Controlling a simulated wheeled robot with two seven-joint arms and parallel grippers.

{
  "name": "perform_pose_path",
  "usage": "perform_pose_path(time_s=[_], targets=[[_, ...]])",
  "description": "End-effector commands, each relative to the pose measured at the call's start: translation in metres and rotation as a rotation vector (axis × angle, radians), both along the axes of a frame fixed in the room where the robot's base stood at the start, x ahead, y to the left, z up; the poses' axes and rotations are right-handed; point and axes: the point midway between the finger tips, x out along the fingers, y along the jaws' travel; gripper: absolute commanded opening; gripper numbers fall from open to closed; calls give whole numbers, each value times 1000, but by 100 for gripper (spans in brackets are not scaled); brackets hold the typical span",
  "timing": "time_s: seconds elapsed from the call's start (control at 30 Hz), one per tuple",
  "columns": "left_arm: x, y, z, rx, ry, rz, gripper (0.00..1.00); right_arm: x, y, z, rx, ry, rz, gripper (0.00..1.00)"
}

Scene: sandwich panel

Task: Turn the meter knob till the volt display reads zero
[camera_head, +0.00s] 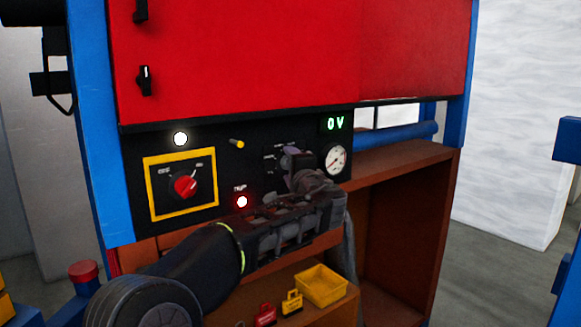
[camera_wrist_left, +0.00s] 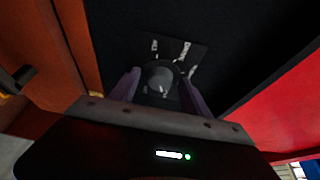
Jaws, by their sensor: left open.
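The volt display (camera_head: 335,124) on the black panel shows green characters reading 0 V. The meter knob is mostly hidden behind my gripper in the head view. In the left wrist view the knob (camera_wrist_left: 159,76) is a dark grey round with a light mark. My left gripper (camera_head: 292,163) is at the knob, below and left of the display. In the wrist view its two purple-grey fingers (camera_wrist_left: 160,84) stand open on either side of the knob; I cannot tell whether they touch it. My right gripper is not in view.
A round dial (camera_head: 335,160) is right of my gripper. A red rotary switch (camera_head: 186,186) in a yellow frame, a white lamp (camera_head: 180,139) and a red lit lamp (camera_head: 242,202) are on the left. Below are a yellow bin (camera_head: 321,286) and small padlocks (camera_head: 292,302).

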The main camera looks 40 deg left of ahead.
Motion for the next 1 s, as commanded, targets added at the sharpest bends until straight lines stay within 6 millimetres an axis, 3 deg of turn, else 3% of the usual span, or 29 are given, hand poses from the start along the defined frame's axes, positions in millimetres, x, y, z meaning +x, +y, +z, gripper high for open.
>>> perform_pose_path(time_s=[0.27, 0.7, 1.0], targets=[[-3, -4, 0, 0, -1, -2, 55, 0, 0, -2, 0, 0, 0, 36], [-43, -53, -1, 0, -1, -1, 55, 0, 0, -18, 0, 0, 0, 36], [-50, -61, 0, 0, 0, 0, 55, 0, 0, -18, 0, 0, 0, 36]])
